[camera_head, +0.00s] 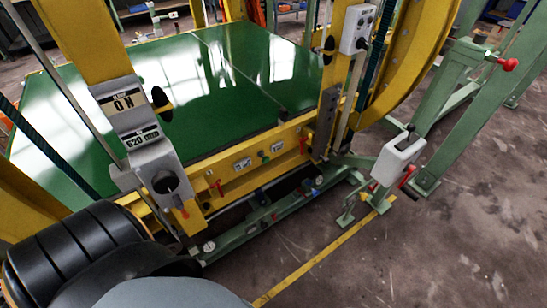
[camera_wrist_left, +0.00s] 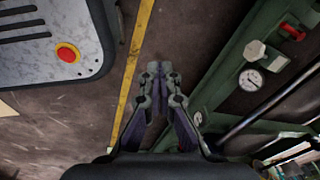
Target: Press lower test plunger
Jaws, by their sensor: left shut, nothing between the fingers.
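I cannot tell for sure which part is the lower test plunger. Small red and blue fittings (camera_head: 314,186) sit on the green lower rail (camera_head: 265,222) in the head view, and a round gauge (camera_head: 208,246) is at its near end. In the left wrist view the green rail (camera_wrist_left: 222,75) runs along the right, with a white gauge (camera_wrist_left: 250,80) and a red-handled fitting (camera_wrist_left: 292,31). My left gripper (camera_wrist_left: 160,72) is shut and empty, over the floor left of the rail and apart from it. My right gripper is not in view.
The green platform (camera_head: 200,85) fills the machine's yellow frame. A grey control box (camera_head: 160,182) hangs on the left post, a white box (camera_head: 398,160) stands at the right. A yellow floor line (camera_head: 325,252) runs alongside. The floor at the lower right is clear.

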